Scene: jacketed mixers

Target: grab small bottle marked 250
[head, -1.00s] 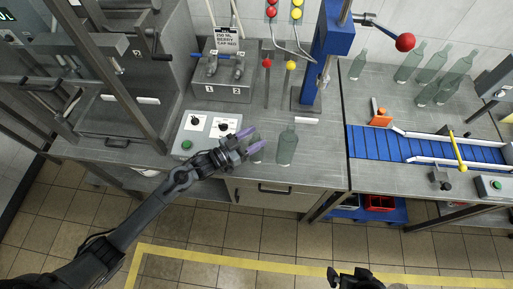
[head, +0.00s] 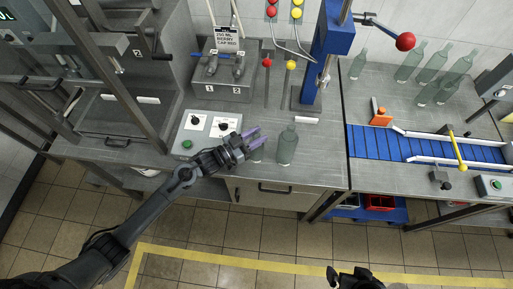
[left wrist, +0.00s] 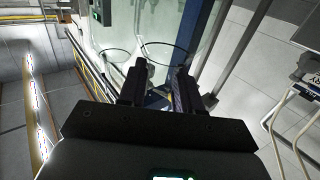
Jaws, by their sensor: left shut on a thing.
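My left gripper (head: 257,138), with purple fingertips, is over the front of the grey bench. It is shut on a small clear bottle (head: 257,154), which is mostly hidden behind the fingers; no 250 mark can be read on it. In the left wrist view my left gripper (left wrist: 158,80) has clear glass between and beyond its dark fingers. A taller clear bottle (head: 287,146) stands upright just to the right, apart from the fingers in the head view. My right gripper (head: 355,279) is at the bottom edge, partly cut off, away from the bench.
A sign (head: 228,38) reading 250 ML, berry, cap red stands behind a grey two-position fixture (head: 223,88). A control panel (head: 207,135) lies left of the gripper. A blue press column (head: 333,45) stands behind. A blue conveyor (head: 425,148) and several clear bottles (head: 409,65) are right.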

